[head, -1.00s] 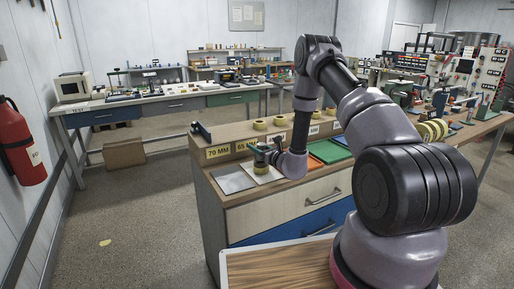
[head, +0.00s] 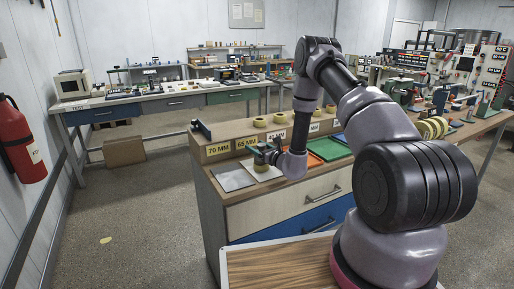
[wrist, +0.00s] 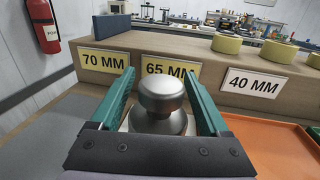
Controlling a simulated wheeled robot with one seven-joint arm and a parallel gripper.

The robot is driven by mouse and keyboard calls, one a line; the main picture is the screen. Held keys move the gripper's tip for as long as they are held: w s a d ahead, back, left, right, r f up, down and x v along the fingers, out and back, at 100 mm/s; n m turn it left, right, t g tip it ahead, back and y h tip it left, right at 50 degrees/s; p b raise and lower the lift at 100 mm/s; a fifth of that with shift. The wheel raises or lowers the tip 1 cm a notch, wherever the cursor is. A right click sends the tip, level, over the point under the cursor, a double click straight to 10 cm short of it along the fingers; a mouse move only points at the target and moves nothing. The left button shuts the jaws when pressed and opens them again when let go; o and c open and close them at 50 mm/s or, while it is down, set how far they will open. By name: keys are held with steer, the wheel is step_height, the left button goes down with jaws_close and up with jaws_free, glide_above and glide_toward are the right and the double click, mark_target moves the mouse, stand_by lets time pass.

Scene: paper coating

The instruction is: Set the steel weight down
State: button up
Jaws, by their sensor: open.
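The steel weight (wrist: 160,115) is a shiny silver piece with a round knob on top and a wider body. It stands upright between the two green fingers of my gripper (wrist: 160,88) in the wrist view. The fingers are open, with a gap on each side of the knob. The foot of the weight is hidden by my gripper's dark front bar. In the head view, my gripper (head: 262,156) is low over the white sheet (head: 269,175) on the bench.
A raised ledge with labels 70 MM (wrist: 104,61), 65 MM and 40 MM stands behind, carrying several tape rolls (wrist: 279,52). A grey sheet (head: 233,179) lies left of the white one. Orange (head: 327,151) and green (head: 357,140) trays lie right.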

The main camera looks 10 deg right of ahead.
steer(key=shift+r, duration=0.55)
steer(key=v, duration=1.2)
steer(key=s+a+r+n+g+y, duration=0.1)
steer(key=a+r+n+g+y, duration=0.2)
steer(key=r, duration=0.4)
steer(key=s+a+r+n+g+y, duration=0.2)
steer(key=a+r+n+y, duration=0.25)
steer(key=r, duration=0.25)
steer(key=s+a+r+n+g, duration=0.6)
steer(key=s+r+n+g, duration=0.35)
steer(key=s+r, duration=0.25)
steer(key=s+d+r+n+g+h, duration=0.1)
steer(key=s+d+r+n+h, duration=0.15)
steer(key=s, duration=0.25)
steer(key=s+d+r+n+h, duration=0.1)
steer(key=s+n+h, duration=0.3)
steer(key=s, duration=0.1)
steer(key=s+d+r+n+t+h, duration=0.1)
steer(key=s+d+r+t+h, duration=0.2)
steer(key=d, duration=0.2)
steer(key=s+d+r+n+t+h, duration=0.2)
steer(key=d+r+t+h, duration=0.1)
steer(key=d, duration=0.3)
steer(key=shift+s+d+r+t+h, duration=0.15)
steer(key=shift+s+r+t+h, duration=0.25)
steer(key=shift+r+h, duration=0.3)
